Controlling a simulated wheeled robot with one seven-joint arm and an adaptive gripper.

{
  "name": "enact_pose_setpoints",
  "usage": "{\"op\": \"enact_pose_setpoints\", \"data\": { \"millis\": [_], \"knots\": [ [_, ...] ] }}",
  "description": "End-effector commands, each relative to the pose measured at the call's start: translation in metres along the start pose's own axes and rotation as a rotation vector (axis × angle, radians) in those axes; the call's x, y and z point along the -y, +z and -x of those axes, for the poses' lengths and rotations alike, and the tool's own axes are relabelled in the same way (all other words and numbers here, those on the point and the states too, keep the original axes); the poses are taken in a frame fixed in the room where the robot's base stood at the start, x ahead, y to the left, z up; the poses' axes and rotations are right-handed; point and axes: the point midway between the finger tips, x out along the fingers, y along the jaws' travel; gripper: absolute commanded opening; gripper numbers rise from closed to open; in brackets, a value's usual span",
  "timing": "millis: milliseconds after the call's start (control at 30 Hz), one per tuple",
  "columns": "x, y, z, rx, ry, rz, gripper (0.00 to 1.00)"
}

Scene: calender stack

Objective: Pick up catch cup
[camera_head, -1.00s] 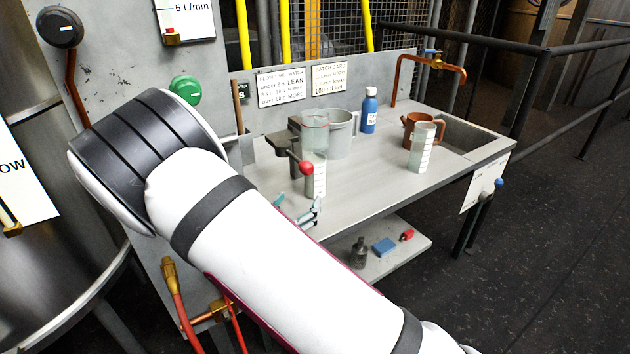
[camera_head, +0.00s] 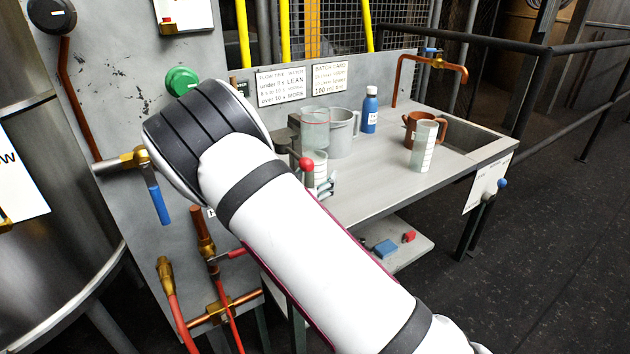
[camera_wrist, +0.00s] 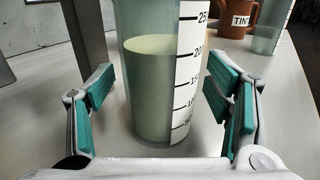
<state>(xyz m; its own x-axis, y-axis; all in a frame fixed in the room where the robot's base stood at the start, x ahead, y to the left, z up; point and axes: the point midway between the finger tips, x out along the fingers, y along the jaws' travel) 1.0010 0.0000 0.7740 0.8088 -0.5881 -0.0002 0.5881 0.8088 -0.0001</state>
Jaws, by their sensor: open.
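The catch cup (camera_wrist: 152,95) is a clear graduated cylinder with a white scale strip and pale greenish liquid. It stands upright on the bench. In the head view the catch cup (camera_head: 319,166) shows below a clear flow cup (camera_head: 315,128), partly hidden by my arm and a red knob. My gripper (camera_wrist: 163,92) is open, with one teal-padded finger at each side of the catch cup and visible gaps between. In the head view only a bit of my gripper (camera_head: 327,187) shows past my arm. The cup's top is cut off in the wrist view.
A grey pitcher (camera_head: 343,135), a blue bottle (camera_head: 369,110), a brown TINT mug (camera_head: 411,125) and a second graduated cylinder (camera_head: 422,150) stand on the bench. A dark stand (camera_head: 284,137) and red knob (camera_head: 306,164) are close to the catch cup. The front right bench is clear.

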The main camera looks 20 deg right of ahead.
Motion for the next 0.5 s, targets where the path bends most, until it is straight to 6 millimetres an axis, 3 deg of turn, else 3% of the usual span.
{"op": "enact_pose_setpoints", "data": {
  "millis": [167,433,500],
  "knots": [
    [-0.0001,0.0003,0.0000,0.000,0.000,0.000,0.72],
    [-0.0001,0.0003,0.0002,0.000,0.000,0.000,0.11],
    [-0.0001,0.0010,0.0000,0.001,0.000,0.000,0.11]
  ]
}}
